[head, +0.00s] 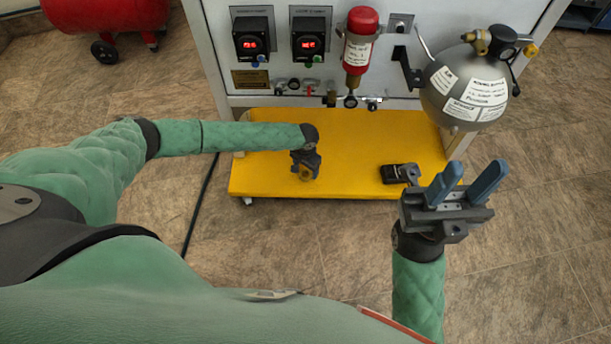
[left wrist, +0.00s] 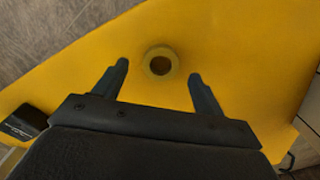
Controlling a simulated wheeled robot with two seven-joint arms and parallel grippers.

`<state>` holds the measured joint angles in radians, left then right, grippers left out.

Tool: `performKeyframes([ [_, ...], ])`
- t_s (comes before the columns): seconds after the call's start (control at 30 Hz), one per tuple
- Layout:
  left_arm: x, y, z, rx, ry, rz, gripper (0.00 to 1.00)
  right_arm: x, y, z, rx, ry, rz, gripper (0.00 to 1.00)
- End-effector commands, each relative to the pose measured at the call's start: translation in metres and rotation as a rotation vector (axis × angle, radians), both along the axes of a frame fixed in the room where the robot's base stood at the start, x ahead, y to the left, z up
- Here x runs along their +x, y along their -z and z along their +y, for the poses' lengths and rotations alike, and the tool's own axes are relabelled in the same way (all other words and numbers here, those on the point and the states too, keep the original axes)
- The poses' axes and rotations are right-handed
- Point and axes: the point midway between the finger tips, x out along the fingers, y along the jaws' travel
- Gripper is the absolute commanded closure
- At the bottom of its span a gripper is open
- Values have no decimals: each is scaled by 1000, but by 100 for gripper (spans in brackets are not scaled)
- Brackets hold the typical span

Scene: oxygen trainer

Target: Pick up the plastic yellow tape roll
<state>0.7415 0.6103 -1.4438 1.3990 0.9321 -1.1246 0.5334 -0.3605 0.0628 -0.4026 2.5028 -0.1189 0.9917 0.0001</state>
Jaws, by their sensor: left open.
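The yellow tape roll (left wrist: 160,51) lies flat on the yellow platform (left wrist: 235,60), its dark hole facing up. In the left wrist view it sits between and slightly beyond the fingertips of my left gripper (left wrist: 158,70). The fingers are apart with nothing held, and I see no contact with the roll. In the head view my left gripper (head: 305,168) points down over the platform and partly hides the tape roll (head: 306,176). My right gripper (head: 475,168) is raised at the right, its blue fingers apart and empty.
A black device (head: 395,174) lies on the platform to the right; it also shows in the left wrist view (left wrist: 24,122). Behind stands a white panel (head: 285,15) with two red displays, a red cylinder (head: 358,45) and a grey tank (head: 450,85). Tiled floor surrounds the platform.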

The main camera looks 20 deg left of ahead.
Motion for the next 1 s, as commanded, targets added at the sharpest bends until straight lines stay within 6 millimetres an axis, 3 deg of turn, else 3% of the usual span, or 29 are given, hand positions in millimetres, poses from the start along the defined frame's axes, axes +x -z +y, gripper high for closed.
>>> performKeyframes([
  [0.2,-2,31,3,2,0,-2,30,2,7,2,12,-20,-3,64],
  [0.47,-2,34,3,1,0,-1,30,2,4,3,14,-28,-9,64],
  [0.73,-2,34,3,1,0,-1,78,2,5,4,14,-28,-3,64],
  [1.0,-2,32,3,0,0,-1,78,2,5,3,15,-25,-2,64],
])
